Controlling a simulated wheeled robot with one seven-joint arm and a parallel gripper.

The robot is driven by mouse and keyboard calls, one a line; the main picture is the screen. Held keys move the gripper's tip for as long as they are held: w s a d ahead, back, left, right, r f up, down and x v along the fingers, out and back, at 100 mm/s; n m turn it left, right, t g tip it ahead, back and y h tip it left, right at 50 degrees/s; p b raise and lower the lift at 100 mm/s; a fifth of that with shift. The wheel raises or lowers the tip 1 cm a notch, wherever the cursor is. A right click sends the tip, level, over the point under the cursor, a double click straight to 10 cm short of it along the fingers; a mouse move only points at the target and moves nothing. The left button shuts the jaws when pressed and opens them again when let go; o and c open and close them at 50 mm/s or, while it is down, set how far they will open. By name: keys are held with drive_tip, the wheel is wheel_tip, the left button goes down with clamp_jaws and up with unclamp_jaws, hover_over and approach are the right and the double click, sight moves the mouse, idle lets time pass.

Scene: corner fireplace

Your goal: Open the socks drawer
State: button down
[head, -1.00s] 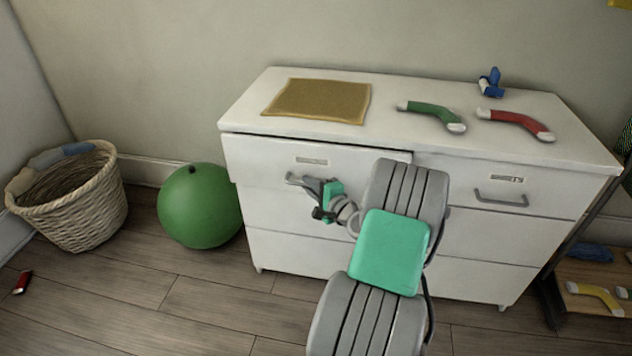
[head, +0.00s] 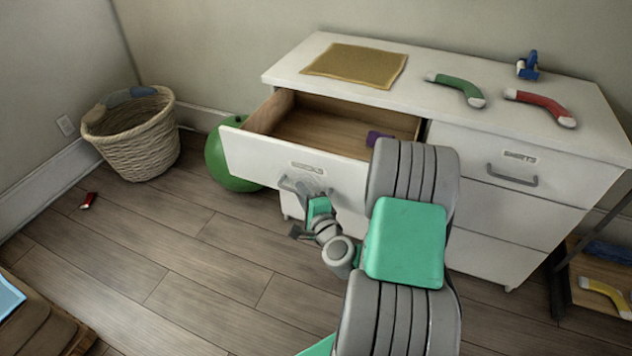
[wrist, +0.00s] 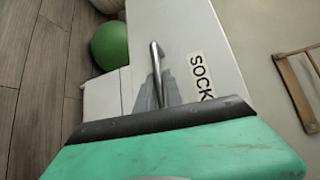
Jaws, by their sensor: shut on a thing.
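The socks drawer (head: 262,151) is the top left drawer of a white dresser and stands well out from it. Its wooden inside shows, with a small purple thing (head: 377,138) in it near the right side. In the wrist view its front (wrist: 195,45) carries a label of which "SOCK" can be read. My gripper (head: 304,190) is shut on the metal drawer handle (wrist: 156,58) at the drawer front. In the head view my gripper and arm hide part of the handle and the front's right end.
The dresser top (head: 440,65) bears a tan mat (head: 355,66), a green sock (head: 458,88), a red sock (head: 541,106) and a blue item (head: 528,66). A green ball (head: 228,165) is partly behind the drawer. A wicker basket (head: 135,140) stands left.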

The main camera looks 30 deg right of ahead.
drive_tip(key=shift+s+a, duration=1)
drive_tip(key=shift+a, duration=0.25)
drive_tip(key=c, duration=1.5)
unclamp_jaws()
drive_tip(key=s+r, duration=0.1)
drive_tip(key=s, duration=0.6)
drive_tip(key=shift+s+a+b, duration=0.3)
drive_tip(key=shift+a+b, duration=0.1)
drive_tip(key=shift+a, duration=0.05)
drive_tip(key=shift+r, duration=0.1)
